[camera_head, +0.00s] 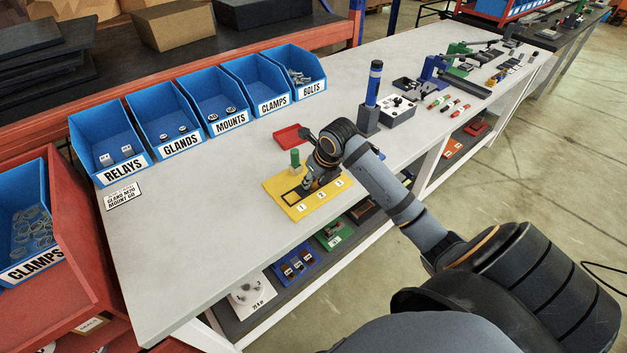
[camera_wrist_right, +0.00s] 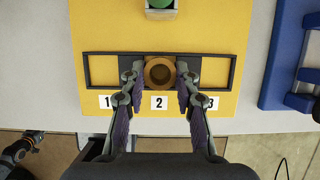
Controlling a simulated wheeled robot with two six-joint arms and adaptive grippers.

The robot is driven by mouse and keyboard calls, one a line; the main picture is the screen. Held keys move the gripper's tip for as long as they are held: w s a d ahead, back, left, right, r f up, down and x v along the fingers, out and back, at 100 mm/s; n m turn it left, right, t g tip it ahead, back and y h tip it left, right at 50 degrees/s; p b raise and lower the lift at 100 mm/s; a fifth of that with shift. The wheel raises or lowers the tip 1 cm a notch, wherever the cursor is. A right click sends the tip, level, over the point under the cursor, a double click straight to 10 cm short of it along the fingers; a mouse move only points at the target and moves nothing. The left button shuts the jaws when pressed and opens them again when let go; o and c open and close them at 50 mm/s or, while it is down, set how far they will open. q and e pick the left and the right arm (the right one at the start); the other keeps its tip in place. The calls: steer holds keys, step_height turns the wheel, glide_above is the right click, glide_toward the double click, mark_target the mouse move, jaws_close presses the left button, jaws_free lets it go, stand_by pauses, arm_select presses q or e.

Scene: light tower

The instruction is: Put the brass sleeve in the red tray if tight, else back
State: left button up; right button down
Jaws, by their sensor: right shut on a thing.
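My right gripper (camera_head: 312,184) is shut on the brass sleeve (camera_wrist_right: 148,73), a short brass-coloured ring seen from above in the right wrist view. The fingers (camera_wrist_right: 160,80) grip it from both sides. The sleeve is at the middle of the dark frame (camera_wrist_right: 101,67) on the yellow board (camera_wrist_right: 205,25), just above label 2. I cannot tell whether it touches the board. In the head view the gripper hides the sleeve. The red tray (camera_head: 291,136) lies on the bench beyond the board and looks empty.
A green-topped post (camera_head: 295,158) stands at the board's far side. Labelled blue bins (camera_head: 108,131) line the back of the bench. A blue lamp post (camera_head: 373,85) and a white box with knobs (camera_head: 398,110) stand to the right.

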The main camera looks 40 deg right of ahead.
steer(key=shift+s+f+b, duration=0.35)
steer(key=shift+f, duration=0.25)
steer(key=c, duration=1.1)
jaws_free()
steer(key=shift+a+f, duration=0.1)
steer(key=shift+a, duration=0.05)
steer(key=shift+o, duration=0.5)
steer(key=shift+w+f, duration=0.2)
steer(key=shift+w, duration=0.05)
steer(key=shift+s+r, duration=0.1)
steer(key=shift+r, duration=0.05)
steer(key=shift+d+r+p, duration=0.2)
steer(key=shift+r+p, duration=0.7)
steer(key=shift+r, duration=0.15)
steer(key=v, duration=1.1)
steer(key=shift+r, duration=0.25)
steer(key=shift+a, duration=0.1)
